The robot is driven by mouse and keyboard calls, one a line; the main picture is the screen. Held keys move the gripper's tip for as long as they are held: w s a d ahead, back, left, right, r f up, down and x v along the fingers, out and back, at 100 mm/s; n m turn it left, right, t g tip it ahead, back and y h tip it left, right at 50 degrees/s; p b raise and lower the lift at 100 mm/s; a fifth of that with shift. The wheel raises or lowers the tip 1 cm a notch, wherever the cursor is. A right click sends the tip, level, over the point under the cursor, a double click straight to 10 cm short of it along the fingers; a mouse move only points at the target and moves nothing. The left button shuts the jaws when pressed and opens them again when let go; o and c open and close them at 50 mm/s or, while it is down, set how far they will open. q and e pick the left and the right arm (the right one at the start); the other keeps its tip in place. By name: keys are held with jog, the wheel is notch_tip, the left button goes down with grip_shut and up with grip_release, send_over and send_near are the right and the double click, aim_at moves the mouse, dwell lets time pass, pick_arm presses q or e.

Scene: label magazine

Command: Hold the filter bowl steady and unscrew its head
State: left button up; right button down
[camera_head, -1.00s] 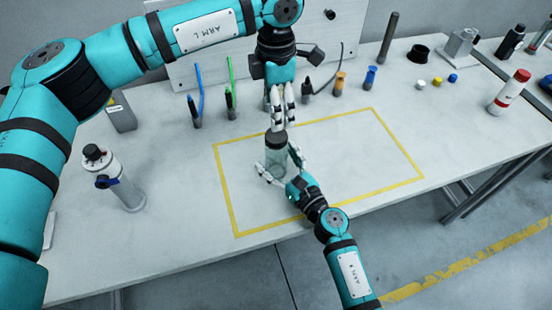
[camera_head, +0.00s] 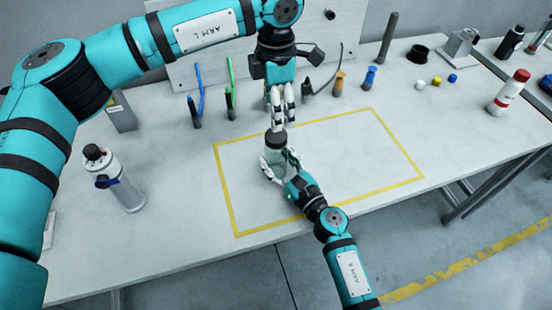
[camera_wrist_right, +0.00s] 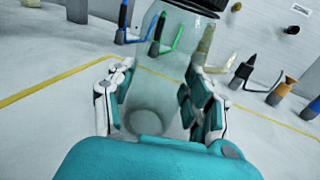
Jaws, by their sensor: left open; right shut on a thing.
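The filter bowl (camera_head: 274,157) is a clear, glassy cylinder standing upright inside the yellow outline. Its dark head (camera_head: 275,139) sits on top. My right gripper (camera_head: 279,171) is shut around the bowl's sides from the front, below the head. In the right wrist view the see-through bowl (camera_wrist_right: 158,95) stands between the two fingers, and part of the black head (camera_wrist_right: 196,5) shows at the top edge. My left gripper (camera_head: 279,126) is open and points down, right over or just behind the head. Whether its fingertips touch the head cannot be told.
The yellow outline (camera_head: 228,200) encloses mostly bare bench. A grey bottle (camera_head: 118,182) stands at the left. Blue and green tools (camera_head: 230,103) stand in holders behind. A white bottle with a red cap (camera_head: 510,92) and small coloured caps (camera_head: 437,81) are at the right.

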aim_at(276, 135)
pick_arm(q)
jog(key=m, duration=0.7)
jog(key=shift+m, duration=0.3)
jog(key=m, duration=1.2)
jog(key=shift+m, duration=0.3)
jog(key=m, duration=0.6)
jog(key=shift+f+m, duration=0.4)
jog(key=shift+f, duration=0.2)
notch_tip(276, 135, down, 7)
jog(key=shift+r, duration=0.1)
